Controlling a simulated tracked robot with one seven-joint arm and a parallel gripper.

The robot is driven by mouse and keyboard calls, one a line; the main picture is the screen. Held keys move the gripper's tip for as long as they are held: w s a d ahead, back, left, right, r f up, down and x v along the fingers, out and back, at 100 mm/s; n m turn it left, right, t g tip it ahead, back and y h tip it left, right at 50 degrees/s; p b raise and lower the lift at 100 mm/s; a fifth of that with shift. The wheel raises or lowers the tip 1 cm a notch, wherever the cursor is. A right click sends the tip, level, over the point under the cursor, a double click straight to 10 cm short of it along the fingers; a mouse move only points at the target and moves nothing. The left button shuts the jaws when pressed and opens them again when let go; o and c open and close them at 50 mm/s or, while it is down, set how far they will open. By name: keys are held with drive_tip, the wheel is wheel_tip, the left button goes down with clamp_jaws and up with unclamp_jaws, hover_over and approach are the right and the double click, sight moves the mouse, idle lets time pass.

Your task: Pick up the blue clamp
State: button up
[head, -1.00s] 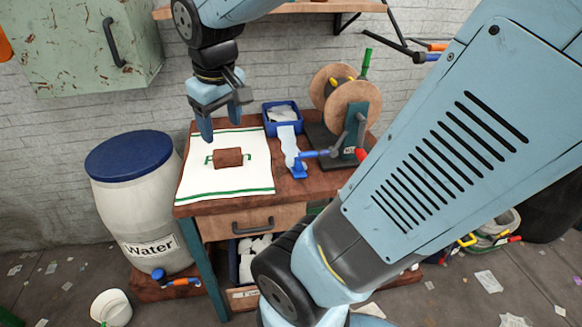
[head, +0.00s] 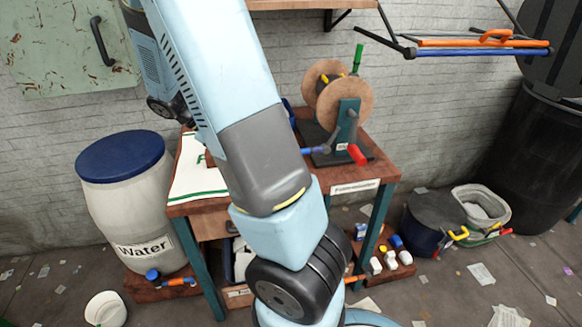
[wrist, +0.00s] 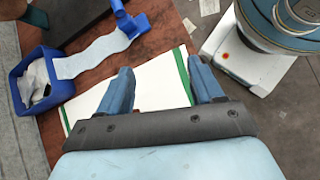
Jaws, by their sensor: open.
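A blue fitting (wrist: 130,25) with an upright post stands on the brown tabletop in the wrist view, at the end of a pale blue strip. It may be the clamp; I cannot be sure. In the head view my arm hides that spot, and only a short blue bar (head: 313,150) shows beside the reel. My gripper (wrist: 162,85) is open and empty, its two blue fingers above a white sheet with green stripes (wrist: 150,80). The blue fitting is beyond the fingers, apart from them. The head view does not show my gripper.
A blue box (wrist: 38,85) with white cloth stands left in the wrist view. A wooden reel with a crank (head: 345,95) stands on the table. A white water barrel (head: 130,205) stands left of it. Orange and blue bars (head: 490,48) hang at upper right.

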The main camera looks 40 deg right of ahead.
drive_tip(key=w+d+f+n+h, duration=0.1)
drive_tip(key=f, duration=0.1)
drive_tip(key=w+d+f+n+g+h, duration=0.1)
drive_tip(key=d+f+h, duration=0.1)
drive_tip(key=w+d+f+n+g+h, duration=0.1)
drive_tip(key=f, duration=0.1)
drive_tip(key=shift+w+d+n, duration=0.2)
drive_tip(key=shift+d+n, duration=0.05)
drive_tip(key=shift+n, duration=0.05)
drive_tip(key=x, duration=1.3)
drive_tip(key=shift+s+d+r, duration=0.15)
drive_tip(key=shift+s+d, duration=0.05)
drive_tip(key=shift+d, duration=0.25)
drive_tip(key=c, duration=1.1)
drive_tip(key=shift+r+h, duration=0.1)
drive_tip(key=shift+h, duration=0.2)
